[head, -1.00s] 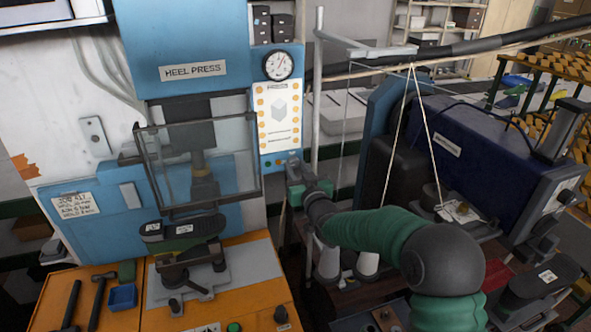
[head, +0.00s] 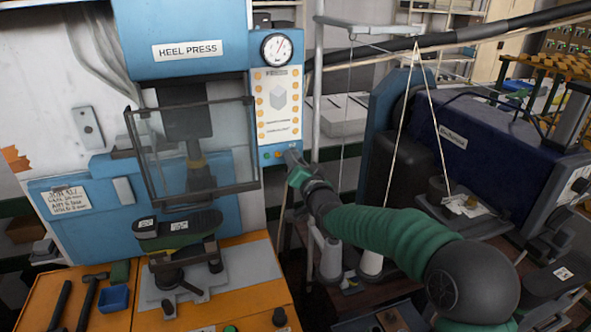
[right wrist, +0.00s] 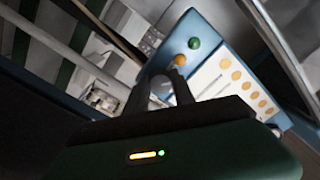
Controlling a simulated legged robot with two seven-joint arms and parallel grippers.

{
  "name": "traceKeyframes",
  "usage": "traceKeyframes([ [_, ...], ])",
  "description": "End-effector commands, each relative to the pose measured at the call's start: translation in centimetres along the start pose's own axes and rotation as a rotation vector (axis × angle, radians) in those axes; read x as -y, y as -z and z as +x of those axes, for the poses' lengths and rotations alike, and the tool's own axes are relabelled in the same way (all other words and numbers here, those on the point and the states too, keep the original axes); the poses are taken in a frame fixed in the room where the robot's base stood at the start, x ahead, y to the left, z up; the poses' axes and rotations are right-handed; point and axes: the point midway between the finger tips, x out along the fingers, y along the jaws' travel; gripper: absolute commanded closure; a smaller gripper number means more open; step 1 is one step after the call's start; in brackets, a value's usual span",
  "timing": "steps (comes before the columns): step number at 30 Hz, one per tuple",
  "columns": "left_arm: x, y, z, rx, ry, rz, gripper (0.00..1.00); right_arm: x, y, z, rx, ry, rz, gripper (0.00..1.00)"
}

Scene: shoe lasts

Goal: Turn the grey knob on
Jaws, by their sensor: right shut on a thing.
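The blue control box (head: 268,150) of the heel press carries a small orange and a small green button at its lower end. My right gripper (head: 290,153) is at the lower right corner of this box. In the right wrist view its fingers (right wrist: 170,78) reach the box beside the orange button (right wrist: 181,59) and green button (right wrist: 194,43). They are shut on the grey knob, which is mostly hidden by the fingers. I cannot tell the knob's angle. My left gripper is not in view.
The heel press (head: 185,40) has a clear guard (head: 200,150) in front of its ram. A dark shoe last (head: 178,232) sits below it. A grey post (head: 316,120) and hanging cords stand just right of my right gripper. A blue machine (head: 460,150) is farther right.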

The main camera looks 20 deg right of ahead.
Motion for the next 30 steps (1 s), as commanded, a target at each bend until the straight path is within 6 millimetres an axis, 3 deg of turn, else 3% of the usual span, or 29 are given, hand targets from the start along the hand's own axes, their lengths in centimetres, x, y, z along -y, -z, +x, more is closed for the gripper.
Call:
traceKeyframes([
  [18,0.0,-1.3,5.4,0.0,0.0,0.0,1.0,-0.2,-0.2,0.0,-0.002,-0.002,0.578,1.0],
  [30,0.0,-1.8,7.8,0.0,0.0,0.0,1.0,-0.1,-0.1,0.0,-0.001,-0.003,0.838,1.0],
])
